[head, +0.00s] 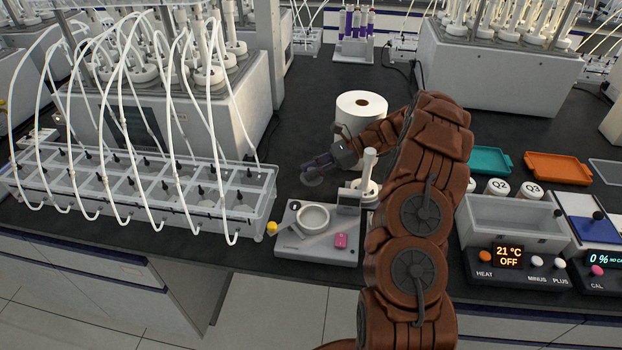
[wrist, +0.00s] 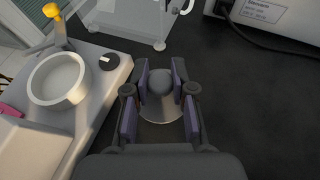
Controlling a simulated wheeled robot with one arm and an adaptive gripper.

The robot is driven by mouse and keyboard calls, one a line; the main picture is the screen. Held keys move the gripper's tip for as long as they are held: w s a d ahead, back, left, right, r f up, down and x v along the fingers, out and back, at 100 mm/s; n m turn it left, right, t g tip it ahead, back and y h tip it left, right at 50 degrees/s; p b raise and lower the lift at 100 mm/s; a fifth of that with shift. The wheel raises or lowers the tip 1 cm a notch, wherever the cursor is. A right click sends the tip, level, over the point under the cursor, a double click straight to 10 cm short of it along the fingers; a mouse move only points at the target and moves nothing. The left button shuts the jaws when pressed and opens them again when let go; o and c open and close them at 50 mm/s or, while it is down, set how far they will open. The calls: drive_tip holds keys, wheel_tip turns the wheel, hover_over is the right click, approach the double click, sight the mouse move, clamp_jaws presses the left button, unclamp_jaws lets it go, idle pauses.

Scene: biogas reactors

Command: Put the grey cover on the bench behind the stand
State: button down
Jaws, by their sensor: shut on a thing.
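The grey cover (wrist: 160,108), a round disc with a rounded knob, is between my gripper's fingers (wrist: 161,84) in the wrist view. My gripper is shut on the knob. In the head view my gripper (head: 319,163) is over the dark bench, with the cover (head: 313,178) showing as a small disc under the fingertips. The cover is behind a light grey unit (head: 325,247) with an open round ring (head: 313,217) on top, which looks like the stand. I cannot tell whether the cover touches the bench.
A clear tray rack (head: 262,190) with hoses stands to the left. A white roll (head: 361,108) stands behind my gripper, and a white post on a round base (head: 369,165) is to its right. Bare bench (head: 300,125) lies behind the cover.

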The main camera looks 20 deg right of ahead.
sight(312, 181)
drive_tip(key=shift+f+p, duration=0.6)
drive_tip(key=shift+f, duration=1.55)
drive_tip(key=shift+f, duration=0.1)
drive_tip(key=c, duration=1)
unclamp_jaws()
drive_tip(key=b+v, duration=0.3)
drive_tip(key=v, duration=0.7)
drive_tip(key=shift+w, duration=0.1)
drive_tip(key=shift+w+b+v, duration=0.2)
drive_tip(key=shift+b+v, duration=0.1)
drive_tip(key=shift+v, duration=0.75)
drive_tip(key=shift+s, duration=0.2)
